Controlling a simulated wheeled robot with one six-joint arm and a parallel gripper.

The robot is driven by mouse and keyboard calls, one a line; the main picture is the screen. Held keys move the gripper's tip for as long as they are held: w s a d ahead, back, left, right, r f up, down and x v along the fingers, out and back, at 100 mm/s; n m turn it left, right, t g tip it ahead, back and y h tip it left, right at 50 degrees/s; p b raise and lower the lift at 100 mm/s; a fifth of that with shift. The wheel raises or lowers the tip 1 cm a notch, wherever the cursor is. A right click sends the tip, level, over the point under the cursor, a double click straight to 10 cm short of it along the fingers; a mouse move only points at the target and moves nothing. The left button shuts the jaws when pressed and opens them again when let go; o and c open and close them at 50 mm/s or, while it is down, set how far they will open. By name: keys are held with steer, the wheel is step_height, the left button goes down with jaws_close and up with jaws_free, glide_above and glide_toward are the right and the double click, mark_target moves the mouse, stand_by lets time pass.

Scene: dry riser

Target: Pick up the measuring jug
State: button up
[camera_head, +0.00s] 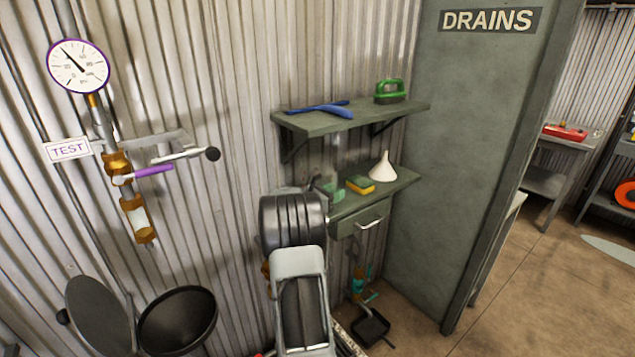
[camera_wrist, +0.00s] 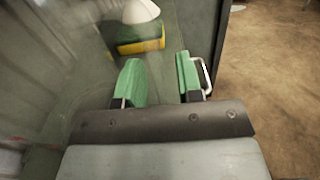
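My gripper (camera_wrist: 159,78) is open, its two green fingers apart with only the grey-green shelf surface seen between them. In the head view my gripper (camera_head: 332,188) is at the left end of the lower shelf, partly hidden by my arm. I cannot make out a clear measuring jug. A faint, see-through shape shows by the wall above the gripper in the head view, and pale curved outlines show left of the fingers in the wrist view; I cannot tell whether these are the jug.
A yellow-green sponge (camera_head: 360,184) and a white funnel (camera_head: 382,167) stand on the lower shelf (camera_head: 402,180), right of my gripper. A drawer (camera_head: 362,222) is below. The upper shelf (camera_head: 325,123) holds a blue tool (camera_head: 322,109) and a green brush (camera_head: 391,91). A grey-green partition (camera_head: 440,150) stands right.

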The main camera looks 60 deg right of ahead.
jaws_close()
stand_by(0.6)
steer(key=shift+s, duration=0.15)
